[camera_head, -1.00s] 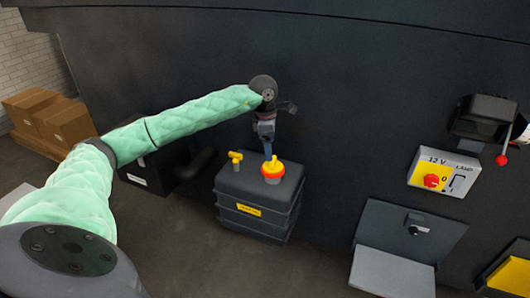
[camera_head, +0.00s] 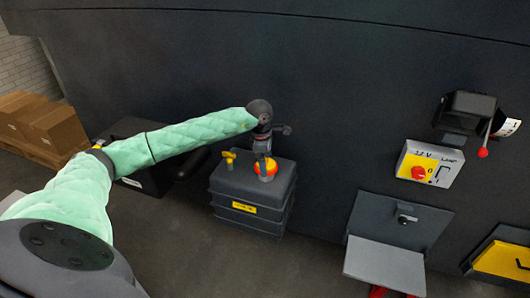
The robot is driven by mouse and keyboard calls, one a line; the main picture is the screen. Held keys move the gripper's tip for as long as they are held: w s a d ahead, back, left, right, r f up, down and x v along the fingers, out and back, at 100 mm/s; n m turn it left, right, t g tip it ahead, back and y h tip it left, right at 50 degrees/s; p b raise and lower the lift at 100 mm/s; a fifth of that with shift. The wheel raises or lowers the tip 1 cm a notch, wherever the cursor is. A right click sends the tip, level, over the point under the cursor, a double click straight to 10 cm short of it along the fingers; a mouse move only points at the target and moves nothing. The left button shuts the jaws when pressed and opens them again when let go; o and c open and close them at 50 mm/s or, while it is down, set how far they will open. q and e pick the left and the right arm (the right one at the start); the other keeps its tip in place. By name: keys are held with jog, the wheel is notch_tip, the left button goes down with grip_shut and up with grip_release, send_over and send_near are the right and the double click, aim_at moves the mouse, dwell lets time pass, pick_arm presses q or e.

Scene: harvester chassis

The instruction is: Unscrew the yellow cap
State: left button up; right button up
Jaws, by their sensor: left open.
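The yellow cap (camera_head: 270,165) sits in an orange-red ring (camera_head: 265,175) on top of a dark grey tank (camera_head: 253,187) with a yellow label. My left gripper (camera_head: 263,166) points down from above, with its fingers right at the cap. It is open, and its fingers partly hide the cap. I cannot tell whether the fingers touch it. A smaller yellow fitting (camera_head: 229,157) stands on the tank to the left of the cap. My right gripper is not in view.
A dark wall stands behind the tank. To the right are a switch box (camera_head: 441,160) with a red knob, a lever with a red ball (camera_head: 483,153), and an open grey flap (camera_head: 385,264). Cardboard boxes (camera_head: 50,126) are stacked at the far left.

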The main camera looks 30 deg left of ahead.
pick_arm(q)
jog(key=shift+f, duration=0.25)
jog(key=shift+c, duration=0.2)
jog(key=c, duration=1.3)
jog(key=shift+o, duration=0.2)
jog(key=shift+f+n+b, duration=0.1)
jog(key=shift+n+b, duration=0.2)
jog(key=shift+n, duration=0.3)
jog(key=shift+r+p, duration=0.4)
jog(key=shift+r, duration=1.95)
